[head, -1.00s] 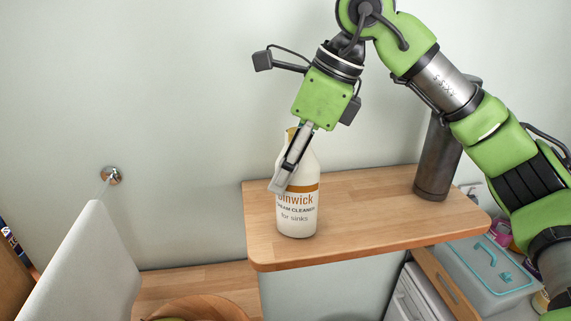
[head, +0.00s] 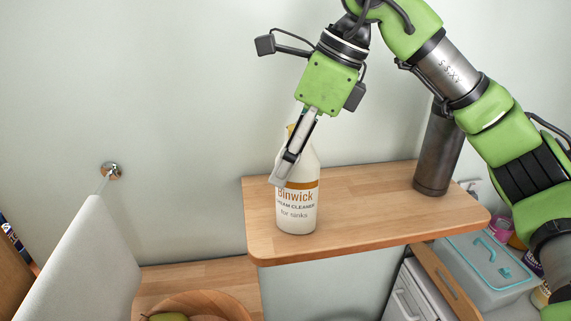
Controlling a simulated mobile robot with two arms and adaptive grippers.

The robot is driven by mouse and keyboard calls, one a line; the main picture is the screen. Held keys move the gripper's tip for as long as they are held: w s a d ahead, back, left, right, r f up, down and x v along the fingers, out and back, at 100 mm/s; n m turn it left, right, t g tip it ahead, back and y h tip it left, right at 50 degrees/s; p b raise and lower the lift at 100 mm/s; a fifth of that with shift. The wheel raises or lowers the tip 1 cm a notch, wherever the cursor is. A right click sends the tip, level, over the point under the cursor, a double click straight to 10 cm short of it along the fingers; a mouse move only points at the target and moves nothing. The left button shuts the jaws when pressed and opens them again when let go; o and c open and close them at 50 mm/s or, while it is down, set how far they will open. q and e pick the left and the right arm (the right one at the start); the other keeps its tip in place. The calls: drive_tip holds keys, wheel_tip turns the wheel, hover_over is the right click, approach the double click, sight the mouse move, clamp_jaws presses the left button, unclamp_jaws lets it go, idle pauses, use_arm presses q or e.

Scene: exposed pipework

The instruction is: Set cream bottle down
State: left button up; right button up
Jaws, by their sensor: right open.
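The cream bottle (head: 297,208) is white with an orange band and reads "Binwick cream cleaner for sinks". It stands upright on the wooden shelf (head: 370,208), near its left front part. My right gripper (head: 279,178) comes down from above at the bottle's upper left. Its finger overlaps the bottle's neck and shoulder in the picture and hides part of them. The jaws are open; whether a finger still touches the bottle cannot be told. My left gripper is not in view.
A dark grey cylinder (head: 437,155) stands on the shelf's right part, close behind my right arm. A wooden bowl (head: 215,308) sits lower at the front. A clear box with a teal handle (head: 484,262) is below right. The shelf's middle is clear.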

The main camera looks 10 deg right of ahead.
drive_tip(key=v, duration=1)
drive_tip(key=shift+s+d+r+b, duration=0.15)
drive_tip(key=shift+r+b, duration=0.2)
